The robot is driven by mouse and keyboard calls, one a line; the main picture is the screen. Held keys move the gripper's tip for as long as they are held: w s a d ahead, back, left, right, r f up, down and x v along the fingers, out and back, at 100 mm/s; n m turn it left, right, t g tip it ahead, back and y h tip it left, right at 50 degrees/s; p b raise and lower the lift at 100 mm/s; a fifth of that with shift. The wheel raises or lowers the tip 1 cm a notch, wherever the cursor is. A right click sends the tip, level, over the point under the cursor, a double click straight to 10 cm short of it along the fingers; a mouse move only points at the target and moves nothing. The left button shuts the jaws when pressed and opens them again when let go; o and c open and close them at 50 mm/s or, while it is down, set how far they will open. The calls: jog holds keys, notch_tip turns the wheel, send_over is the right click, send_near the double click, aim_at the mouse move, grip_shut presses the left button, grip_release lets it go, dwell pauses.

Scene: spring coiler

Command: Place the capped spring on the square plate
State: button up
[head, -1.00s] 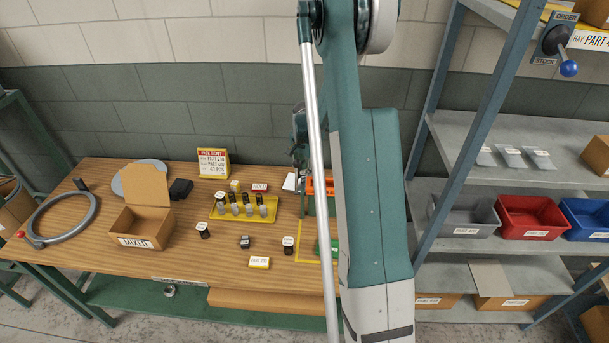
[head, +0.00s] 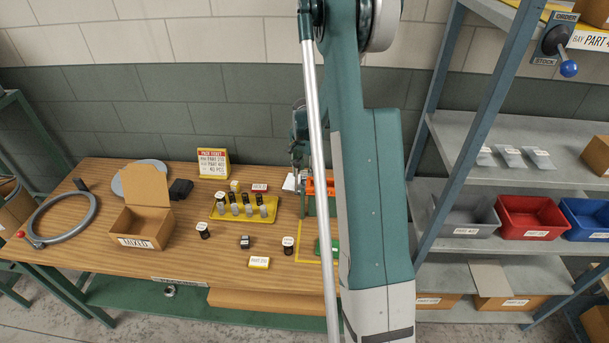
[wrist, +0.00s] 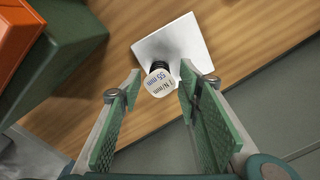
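The capped spring (wrist: 159,84) shows in the wrist view with its white printed cap facing the camera, between my fingertips. Its far end appears to be over the white square plate (wrist: 188,45); whether it touches is hard to tell. My gripper (wrist: 160,82) is open, with a visible gap on each side of the cap. In the head view the square plate (head: 289,182) lies near the back of the wooden bench, partly hidden by my gripper (head: 297,186). The spring cannot be made out there.
An orange bin (wrist: 15,35) and a green box (wrist: 62,55) stand close by at left in the wrist view. A yellow tray (head: 243,213) holds several springs. Other capped springs (head: 203,231) stand on the bench. The bench edge is near the gripper.

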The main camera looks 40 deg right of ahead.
aim_at(303, 173)
notch_tip(303, 173, up, 11)
dwell(0.6)
jog(key=shift+f, duration=0.1)
dwell(0.5)
jog(key=s+a+r+n+t, duration=0.1)
jog(key=s+a+r+n, duration=0.2)
jog(key=a+r, duration=0.4)
jog(key=s+a+r+n+t+h, duration=0.1)
jog(key=s+a+r+n, duration=0.3)
jog(key=a, duration=0.6)
jog(key=s+a+r+n+t, duration=0.1)
jog(key=s+a+r, duration=0.2)
jog(key=a+r, duration=0.45)
jog(key=s+a+n+t+y, duration=0.1)
jog(key=s+a+n+t, duration=0.3)
jog(key=s+a, duration=1.4)
jog(key=n, duration=0.4)
jog(key=shift+s+r+n, duration=0.2)
jog(key=shift+r+n, duration=0.2)
